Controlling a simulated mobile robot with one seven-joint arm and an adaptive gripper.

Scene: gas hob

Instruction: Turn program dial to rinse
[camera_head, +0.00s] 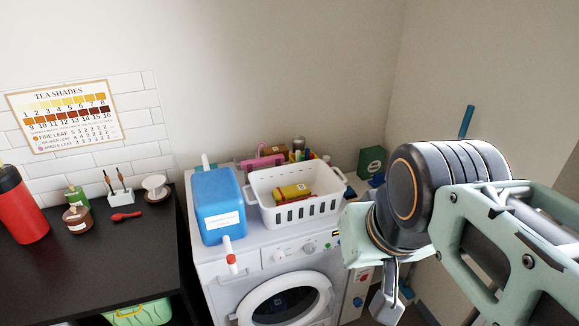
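The white washing machine (215,280) stands below the middle of the camera_head view. Its front panel carries a round dial (309,248) and a smaller round shape (279,255) to the left. The dial's pointer and its markings are too small to read. My gripper (390,303) hangs to the right of the machine's door, lower in the picture than the dial and apart from it. My arm blocks the view behind it. The fingers are small and partly overlap, so I cannot tell whether they are open or shut.
On the machine stand a blue container (217,205) and a white basket (297,210) with coloured items. A dark table (100,270) on the left bears a red bottle (20,205). A wall is at right.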

